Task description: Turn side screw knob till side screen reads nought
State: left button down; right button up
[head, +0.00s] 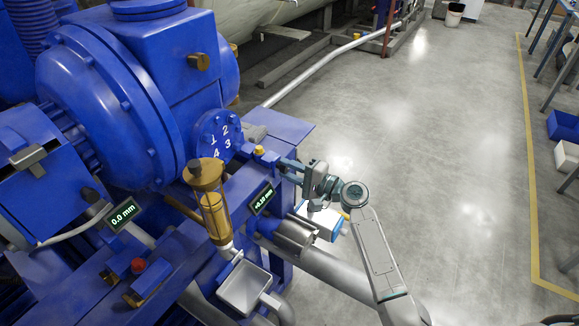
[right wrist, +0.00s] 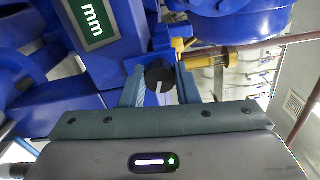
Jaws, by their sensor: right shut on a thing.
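My right gripper (head: 288,167) reaches the right side of the blue machine from the right. In the right wrist view its two fingers (right wrist: 160,88) are shut on a round black knob (right wrist: 158,74) with a pale mark on its face. In the head view I cannot make out the knob at the fingertips. The side screen (head: 263,198) is just left of the gripper; it shows small green digits in mm, seemingly not nought but too small to read surely. In the right wrist view only "mm" of a screen (right wrist: 92,18) shows. My left gripper is not in view.
Another screen (head: 123,214) reads 0.0 mm. A brass-topped sight glass (head: 212,200), a grey tray (head: 244,287) and a red button (head: 138,265) are on the machine. A silver cylinder (head: 293,236) is below the gripper. Open floor (head: 450,130) lies to the right.

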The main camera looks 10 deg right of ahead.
jog(key=m+p, duration=0.1)
jog(key=m, duration=0.2)
jog(key=shift+r, duration=0.1)
jog(key=m+p, duration=0.2)
jog(key=m, duration=0.1)
jog(key=shift+m+p, duration=0.3)
jog(key=m+p, duration=0.2)
jog(key=m, duration=0.1)
pick_arm(q)
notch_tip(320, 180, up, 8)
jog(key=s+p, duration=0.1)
jog(key=p, duration=0.1)
pick_arm(e)
jog(key=shift+m, duration=1.8)
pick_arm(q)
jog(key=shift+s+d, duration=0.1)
pick_arm(e)
jog(key=o, duration=1)
